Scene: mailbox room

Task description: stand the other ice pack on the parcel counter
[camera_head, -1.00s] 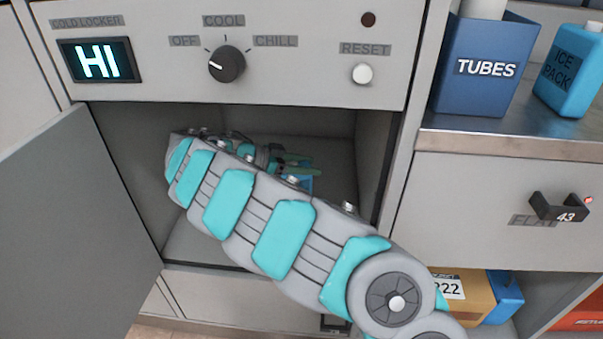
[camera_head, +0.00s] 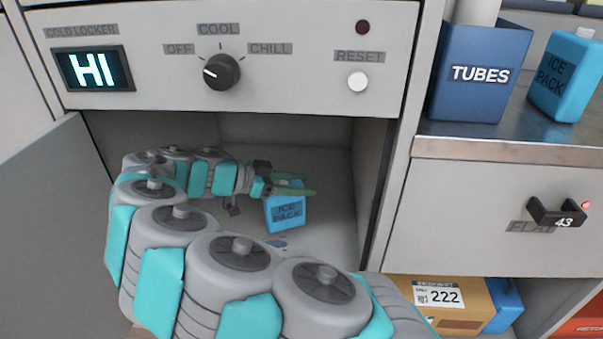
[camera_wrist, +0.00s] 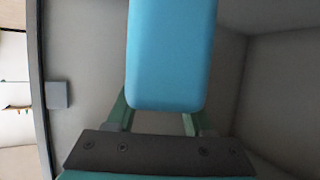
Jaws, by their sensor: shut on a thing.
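A blue ice pack (camera_head: 286,211) is inside the open cold locker (camera_head: 330,225), upright and slightly tilted. My gripper (camera_head: 296,186) is shut on its upper part, with green fingers on either side. In the wrist view the blue pack (camera_wrist: 172,55) fills the space between the fingers. I cannot tell whether its base touches the locker floor. Another ice pack (camera_head: 567,77) stands upright on the metal parcel counter (camera_head: 500,141) at the right, beside a blue tubes box.
The locker door (camera_head: 62,220) hangs open at the left. The tubes box (camera_head: 472,75) stands on the counter's left part. A drawer with a dark handle (camera_head: 556,213) is below the counter. A brown parcel (camera_head: 437,302) sits on the lower shelf.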

